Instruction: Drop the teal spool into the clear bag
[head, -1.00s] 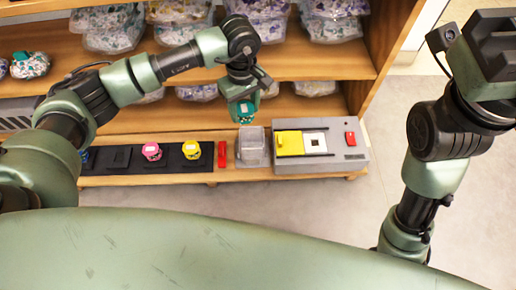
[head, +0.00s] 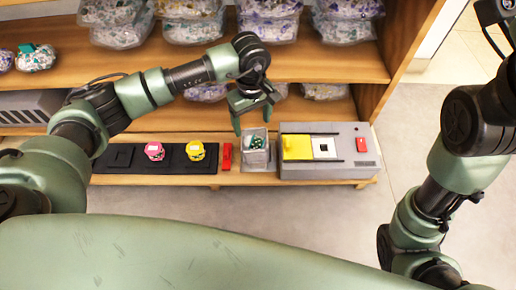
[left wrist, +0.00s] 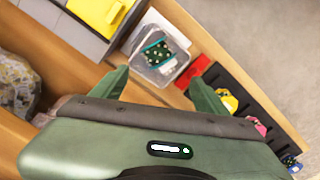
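The teal spool (head: 257,143), dark with white dots and a teal edge, lies inside the open clear bag (head: 256,162). In the left wrist view the spool (left wrist: 158,51) sits within the walls of the clear bag (left wrist: 166,73). My left gripper (head: 253,114) is open and empty, just above and behind the bag. Its two spread fingers (left wrist: 157,90) show in the left wrist view with nothing between them. My right arm is at the right edge of the head view; its gripper is out of the picture.
A pink spool (head: 155,151) and a yellow spool (head: 195,151) stand on a black rack left of the bag. A red object (head: 227,156) lies between rack and bag. A grey machine with a yellow part (head: 297,148) is at right. Filled bags line the shelves above.

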